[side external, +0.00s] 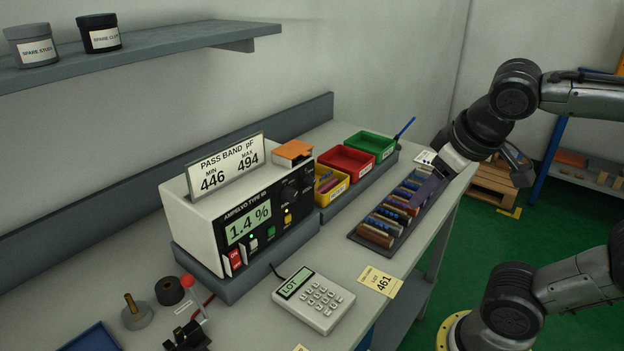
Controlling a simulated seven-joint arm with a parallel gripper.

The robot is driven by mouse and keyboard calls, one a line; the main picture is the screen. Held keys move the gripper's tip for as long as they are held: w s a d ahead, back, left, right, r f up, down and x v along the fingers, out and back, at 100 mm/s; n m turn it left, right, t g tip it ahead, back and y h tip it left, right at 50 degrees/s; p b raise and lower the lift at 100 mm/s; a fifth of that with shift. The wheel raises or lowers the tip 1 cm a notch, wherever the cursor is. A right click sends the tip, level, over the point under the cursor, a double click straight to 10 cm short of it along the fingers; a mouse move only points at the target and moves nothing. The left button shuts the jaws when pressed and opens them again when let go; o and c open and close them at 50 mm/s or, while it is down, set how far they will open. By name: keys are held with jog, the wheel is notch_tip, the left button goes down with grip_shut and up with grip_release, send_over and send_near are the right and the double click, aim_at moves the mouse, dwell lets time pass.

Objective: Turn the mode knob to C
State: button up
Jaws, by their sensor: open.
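The white and black meter (188,226) stands on a grey plinth, its display reading 1.4 %. A dark round knob (290,189) is on the upper right of its black front panel. I take this to be the mode knob. Its pointer and the letters around it are too small and dark to read. My gripper (424,194) is open, well to the right of the meter. It is above or beside the tray of coloured tubes and apart from the knob. Whether anything is between its fingers is hard to see.
Yellow, red (346,162) and green (370,146) bins stand right of the meter. The long tray (360,243) of coloured pieces lies in front of them. A keypad (314,300) reading LOT and a yellow 461 card (381,281) lie in front. A shelf (150,45) overhangs behind.

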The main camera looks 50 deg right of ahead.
aim_at(312, 181)
jog(key=w+a+r+n+h, duration=0.2)
jog(key=w+r+h, duration=0.3)
jog(key=w, duration=0.7)
jog(key=w+a+f+n, duration=0.1)
jog(key=w+a+n, duration=0.2)
jog(key=w+a, duration=0.3)
jog(key=shift+t+y, duration=0.4)
jog(key=x, duration=0.8)
jog(key=a+f+x, duration=0.1)
jog(key=x, duration=0.3)
jog(key=shift+d+f, duration=0.3)
grip_shut()
